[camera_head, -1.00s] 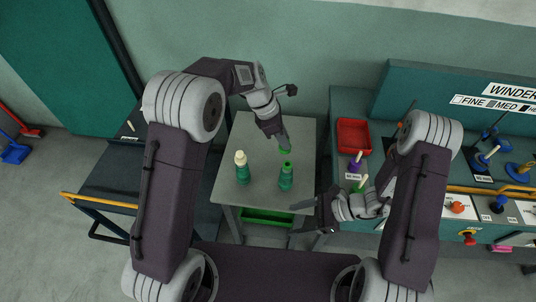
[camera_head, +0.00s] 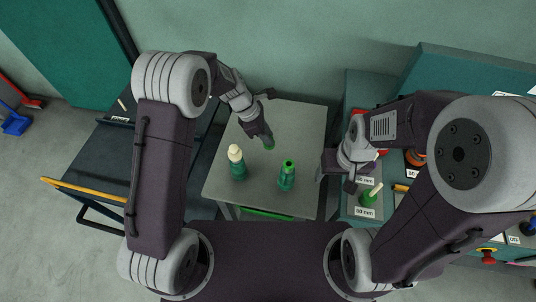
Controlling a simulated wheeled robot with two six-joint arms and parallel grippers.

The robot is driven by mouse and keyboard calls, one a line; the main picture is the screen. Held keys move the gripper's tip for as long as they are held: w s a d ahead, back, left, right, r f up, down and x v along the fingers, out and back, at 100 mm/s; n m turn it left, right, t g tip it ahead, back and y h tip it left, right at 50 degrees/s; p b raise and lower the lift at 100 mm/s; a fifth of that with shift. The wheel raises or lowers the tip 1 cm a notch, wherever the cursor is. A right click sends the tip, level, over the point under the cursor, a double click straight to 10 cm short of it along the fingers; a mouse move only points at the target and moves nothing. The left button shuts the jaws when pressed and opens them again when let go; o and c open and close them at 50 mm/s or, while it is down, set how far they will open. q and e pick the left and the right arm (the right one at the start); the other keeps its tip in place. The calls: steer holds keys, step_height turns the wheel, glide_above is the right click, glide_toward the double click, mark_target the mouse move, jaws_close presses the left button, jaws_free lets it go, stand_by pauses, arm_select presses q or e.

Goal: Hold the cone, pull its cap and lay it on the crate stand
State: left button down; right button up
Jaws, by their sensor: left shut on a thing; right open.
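A dark green cone (camera_head: 286,177) with a bright green top stands upright on the grey-topped stand (camera_head: 300,120). A second dark green cone (camera_head: 238,170) with a cream cap (camera_head: 235,153) stands upright to its left. My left gripper (camera_head: 268,140) is shut on a small green piece (camera_head: 269,146), which looks like a cap, behind the two cones. I cannot tell whether the piece touches the stand top. My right gripper (camera_head: 335,172) is open and empty, to the right of the bright-topped cone and apart from it.
A green crate (camera_head: 265,213) shows under the stand's front edge. A teal bench (camera_head: 350,205) with labels and a green peg (camera_head: 370,196) is at the right. A dark cart (camera_head: 100,165) with a yellow handle stands at the left. The stand's back right is clear.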

arm_select(q)
step_height(320, 180, down, 5)
steer(key=shift+w+f+b, duration=0.1)
steer(key=shift+b, duration=0.25)
steer(key=shift+f, duration=0.2)
step_height(320, 180, down, 3)
steer(key=shift+r+b, duration=0.1)
steer(key=shift+b, duration=0.35)
steer(key=shift+f, duration=0.25)
steer(key=c, duration=1.2)
jaws_free()
steer(key=shift+f, duration=0.15)
